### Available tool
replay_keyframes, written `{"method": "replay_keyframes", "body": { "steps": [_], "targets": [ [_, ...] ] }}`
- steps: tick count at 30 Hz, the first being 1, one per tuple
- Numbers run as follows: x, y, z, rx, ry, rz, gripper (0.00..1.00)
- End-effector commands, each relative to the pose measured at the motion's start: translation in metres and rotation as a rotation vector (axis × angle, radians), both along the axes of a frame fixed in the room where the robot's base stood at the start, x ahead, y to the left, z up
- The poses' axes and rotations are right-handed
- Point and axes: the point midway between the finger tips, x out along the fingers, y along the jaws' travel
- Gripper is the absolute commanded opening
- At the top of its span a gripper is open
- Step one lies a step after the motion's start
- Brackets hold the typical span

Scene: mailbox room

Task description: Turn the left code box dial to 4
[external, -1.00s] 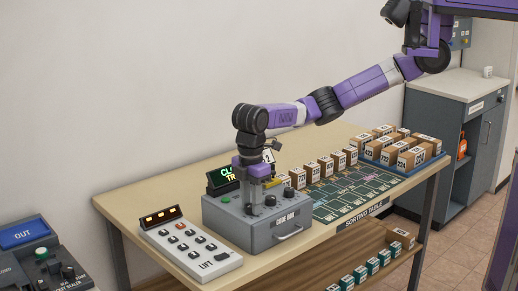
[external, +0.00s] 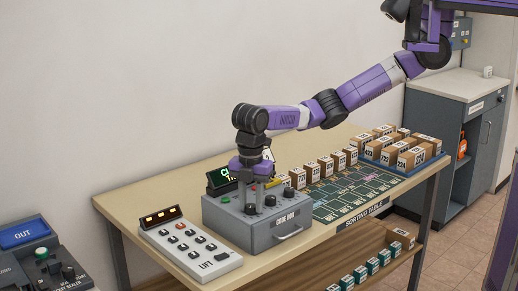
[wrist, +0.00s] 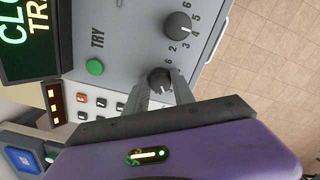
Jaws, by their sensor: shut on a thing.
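The left dial (wrist: 160,80) is a dark round knob on the grey code box (external: 275,238). My gripper (wrist: 165,92) is shut on the left dial, with one finger on either side of it. In the external view my gripper (external: 257,200) points down onto the box top. A few digits show beside the left dial in the wrist view, but I cannot read which number its pointer marks. The middle dial (wrist: 178,26), with printed digits around it, stands free beside it. A green TRY button (wrist: 95,67) lies beyond the dials.
A display with green text (wrist: 28,35) stands behind the box. A white LIFT keypad (external: 190,245) is at its left. The sorting board (external: 350,195) and several cartons (external: 325,167) lie to the right on the table (external: 130,205).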

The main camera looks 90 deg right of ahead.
Motion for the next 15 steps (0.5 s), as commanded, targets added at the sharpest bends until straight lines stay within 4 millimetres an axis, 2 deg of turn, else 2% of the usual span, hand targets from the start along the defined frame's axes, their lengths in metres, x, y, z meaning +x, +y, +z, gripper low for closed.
{"method": "replay_keyframes", "body": {
  "steps": [15],
  "targets": [
    [0.0006,0.0016,0.0019,0.005,-0.003,0.486,0.00]
  ]
}}
